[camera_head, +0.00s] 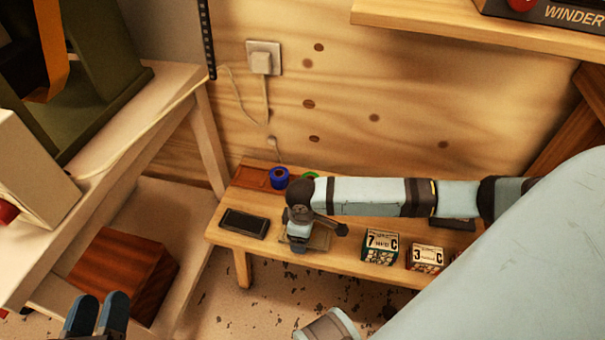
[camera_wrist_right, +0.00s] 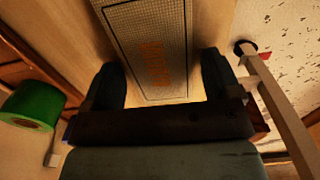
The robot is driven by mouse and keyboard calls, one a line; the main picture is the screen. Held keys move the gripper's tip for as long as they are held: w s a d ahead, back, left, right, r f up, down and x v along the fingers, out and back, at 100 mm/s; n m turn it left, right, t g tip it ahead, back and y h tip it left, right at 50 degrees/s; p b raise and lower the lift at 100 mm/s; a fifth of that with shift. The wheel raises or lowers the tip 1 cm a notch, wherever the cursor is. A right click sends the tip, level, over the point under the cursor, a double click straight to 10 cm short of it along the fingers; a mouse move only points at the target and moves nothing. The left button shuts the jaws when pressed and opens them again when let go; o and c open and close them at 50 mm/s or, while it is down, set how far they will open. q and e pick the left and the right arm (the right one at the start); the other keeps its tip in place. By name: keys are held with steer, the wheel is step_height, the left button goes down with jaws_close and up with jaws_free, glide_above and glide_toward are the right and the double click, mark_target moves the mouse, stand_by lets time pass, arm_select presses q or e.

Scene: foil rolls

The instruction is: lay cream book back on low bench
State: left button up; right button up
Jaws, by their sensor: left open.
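The low bench (camera_head: 270,230) stands against the wooden wall. My right gripper (camera_head: 300,240) is down over the bench, left of its middle. A pale, grid-patterned book (camera_wrist_right: 150,25) with a dark border and orange lettering lies between its fingers in the right wrist view (camera_wrist_right: 163,85). In the head view, a flat tan thing (camera_head: 321,238) on the bench shows partly beside the gripper, seemingly this book. I cannot tell whether the fingers press on it. My left gripper (camera_head: 96,314) is open and empty at the lower left, away from the bench.
A dark flat case (camera_head: 244,223), a brown tray (camera_head: 253,177), a blue roll (camera_head: 280,177) and a green roll (camera_wrist_right: 32,104) are on the bench around the right gripper. Lettered blocks (camera_head: 380,247) (camera_head: 425,258) stand to the right. A reddish wooden box (camera_head: 120,275) is at lower left.

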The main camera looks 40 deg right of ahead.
steer(key=shift+r, duration=0.1)
step_height(320, 180, up, 12)
steer(key=p, duration=0.5)
steer(key=s+a+r+t+y, duration=0.2)
steer(key=a+r+t+y, duration=0.25)
steer(key=a, duration=0.55)
steer(key=s+a+r+t+y, duration=0.25)
steer(key=a+r+y, duration=0.2)
steer(key=a, duration=0.45)
arm_select(q)
step_height(320, 180, up, 6)
steer(key=t, duration=0.2)
steer(key=shift+s+a+r+n+t, duration=0.2)
steer(key=shift+a+r+n+t, duration=0.1)
steer(key=shift+a+t, duration=0.1)
arm_select(e)
steer(key=s+d+r+m+t, duration=0.1)
steer(key=d+r+m+t, duration=0.1)
steer(key=r+t, duration=0.3)
steer(key=s+d+r+m+t, duration=0.1)
steer(key=s+r+m+t, duration=0.1)
steer(key=r+t, duration=0.4)
step_height(320, 180, up, 3)
steer(key=shift+s+d+r+m, duration=0.1)
steer(key=shift+s+d+m, duration=0.1)
steer(key=shift+d+m, duration=0.2)
steer(key=shift+a, duration=0.15)
